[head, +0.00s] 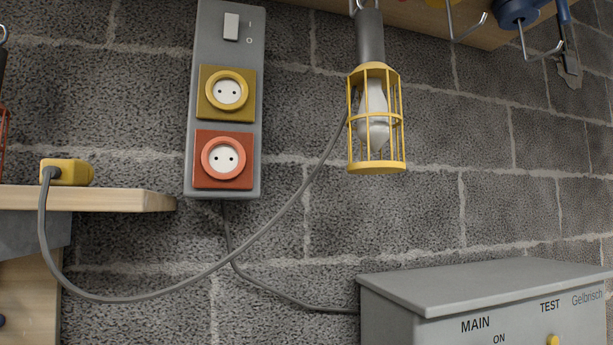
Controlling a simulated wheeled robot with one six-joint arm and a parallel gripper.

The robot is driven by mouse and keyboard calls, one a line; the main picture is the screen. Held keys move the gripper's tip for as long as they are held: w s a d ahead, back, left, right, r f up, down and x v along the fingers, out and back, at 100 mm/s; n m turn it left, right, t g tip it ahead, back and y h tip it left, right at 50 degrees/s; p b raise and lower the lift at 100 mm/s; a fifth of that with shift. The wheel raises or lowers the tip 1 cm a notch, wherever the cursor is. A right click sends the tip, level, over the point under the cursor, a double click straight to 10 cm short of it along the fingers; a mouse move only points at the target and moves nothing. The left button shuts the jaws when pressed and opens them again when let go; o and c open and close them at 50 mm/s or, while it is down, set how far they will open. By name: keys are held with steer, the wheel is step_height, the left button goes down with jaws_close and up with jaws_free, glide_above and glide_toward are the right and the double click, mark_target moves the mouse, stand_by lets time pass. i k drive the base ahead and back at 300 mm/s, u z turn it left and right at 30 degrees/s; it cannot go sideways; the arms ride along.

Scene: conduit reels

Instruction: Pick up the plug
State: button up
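A yellow plug (70,172) lies on the wooden shelf (90,198) at the left of the head view. A grey cable (140,299) leaves the plug's left end, hangs below the shelf in a loop and rises to the right towards a caged yellow lamp (377,118). The plug's pins are not visible. My gripper is not in view.
A grey panel (228,55) on the block wall holds a switch, a yellow socket (227,92) and a red socket (223,158), both empty. A grey box (480,290) stands lower right. Hooks (468,30) and tools hang upper right.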

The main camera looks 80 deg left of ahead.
mark_target(72, 171)
steer(key=z, duration=0.35)
steer(key=k, duration=1.25)
steer(key=u, duration=0.4)
